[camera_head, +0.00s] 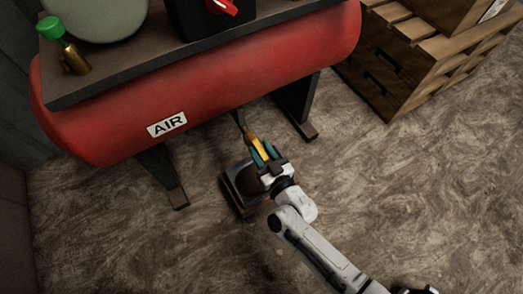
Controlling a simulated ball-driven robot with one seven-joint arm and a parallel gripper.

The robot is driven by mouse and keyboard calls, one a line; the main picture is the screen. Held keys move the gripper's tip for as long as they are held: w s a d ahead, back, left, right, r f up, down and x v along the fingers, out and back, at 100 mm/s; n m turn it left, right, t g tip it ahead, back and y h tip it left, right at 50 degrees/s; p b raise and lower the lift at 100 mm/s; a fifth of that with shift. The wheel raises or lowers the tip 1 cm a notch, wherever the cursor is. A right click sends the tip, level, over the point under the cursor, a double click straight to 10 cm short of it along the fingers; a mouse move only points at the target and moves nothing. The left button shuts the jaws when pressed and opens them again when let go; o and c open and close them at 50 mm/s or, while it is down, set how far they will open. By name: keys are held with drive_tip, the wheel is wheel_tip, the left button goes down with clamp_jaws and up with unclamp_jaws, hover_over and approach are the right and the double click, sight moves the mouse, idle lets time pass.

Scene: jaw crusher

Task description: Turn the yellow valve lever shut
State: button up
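The yellow valve lever (257,146) hangs under the red air tank (210,75), near its middle. It slants down to the right from a thin dark pipe. My gripper (264,153) is at the lever's lower end, with one teal fingertip on each side of it. The fingers are close to the lever, but I cannot tell whether they press on it. The lever's lower end is partly hidden by the fingers.
A dark open-topped box (236,196) stands on the floor below and left of my gripper. Tank legs stand at left (165,178) and right (297,107). Wooden crates (412,65) are at the upper right. The floor at right is clear.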

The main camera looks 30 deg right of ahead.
clamp_jaws()
idle(0.5)
